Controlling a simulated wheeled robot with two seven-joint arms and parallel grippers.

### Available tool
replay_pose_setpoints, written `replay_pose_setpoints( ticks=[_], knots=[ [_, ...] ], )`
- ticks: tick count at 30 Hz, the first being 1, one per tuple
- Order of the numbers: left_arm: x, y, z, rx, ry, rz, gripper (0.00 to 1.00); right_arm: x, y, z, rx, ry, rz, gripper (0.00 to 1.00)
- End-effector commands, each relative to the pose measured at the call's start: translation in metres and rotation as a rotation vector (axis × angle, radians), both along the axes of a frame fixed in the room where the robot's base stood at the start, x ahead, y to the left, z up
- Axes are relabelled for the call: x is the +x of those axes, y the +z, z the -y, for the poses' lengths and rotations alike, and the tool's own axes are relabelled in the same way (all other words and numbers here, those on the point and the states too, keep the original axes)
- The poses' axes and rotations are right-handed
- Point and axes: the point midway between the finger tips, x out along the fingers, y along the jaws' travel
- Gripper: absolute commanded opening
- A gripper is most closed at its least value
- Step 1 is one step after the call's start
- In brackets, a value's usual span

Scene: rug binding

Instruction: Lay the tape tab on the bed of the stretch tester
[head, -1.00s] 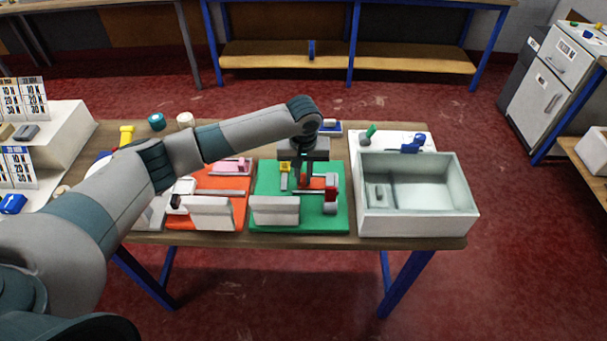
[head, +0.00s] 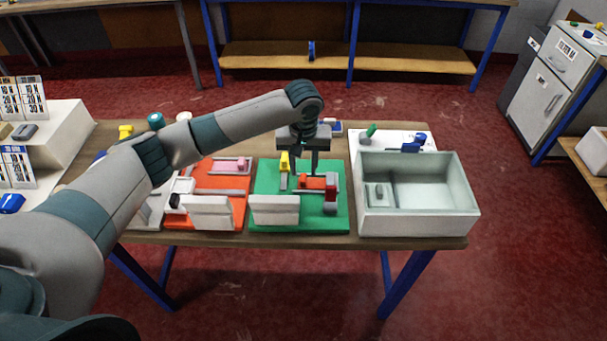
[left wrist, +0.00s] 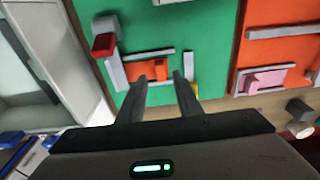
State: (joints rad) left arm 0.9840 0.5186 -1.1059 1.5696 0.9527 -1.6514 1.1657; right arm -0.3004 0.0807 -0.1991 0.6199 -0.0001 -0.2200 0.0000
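The stretch tester appears to be the green board (head: 262,190) with grey rails, a yellow part (head: 284,162) and a red block (head: 330,193). A flat orange-red piece, apparently the tape tab (head: 311,183), lies on its bed between the grey rails; it also shows in the left wrist view (left wrist: 146,71). My left gripper (head: 308,171) is just above the tab, fingers apart and empty. In the left wrist view its fingertips (left wrist: 160,80) stand either side of the tab's near end. My right gripper is out of view.
An orange board (head: 228,183) with a pink piece (head: 242,164) in a grey frame sits left of the green one. A white open bin (head: 462,200) stands to the right. Grey sloped blocks (head: 274,208) edge the boards' front. A teal roll (head: 156,121) is at the back left.

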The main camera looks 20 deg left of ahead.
Motion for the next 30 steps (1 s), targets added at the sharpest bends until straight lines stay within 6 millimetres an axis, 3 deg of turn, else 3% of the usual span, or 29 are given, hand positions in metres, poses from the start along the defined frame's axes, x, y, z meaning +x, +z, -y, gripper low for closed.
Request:
replay_pose_setpoints(
  ticks=[9, 15, 30],
  knots=[
    [-0.006, 0.055, 0.002, -0.001, 0.000, 0.003, 0.32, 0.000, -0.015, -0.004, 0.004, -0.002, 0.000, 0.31],
    [-0.009, 0.076, 0.003, -0.001, 0.000, 0.000, 0.32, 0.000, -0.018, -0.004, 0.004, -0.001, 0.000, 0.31],
    [-0.009, 0.081, 0.003, 0.000, 0.000, 0.000, 0.32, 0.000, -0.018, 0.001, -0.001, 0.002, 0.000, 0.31]
  ],
)
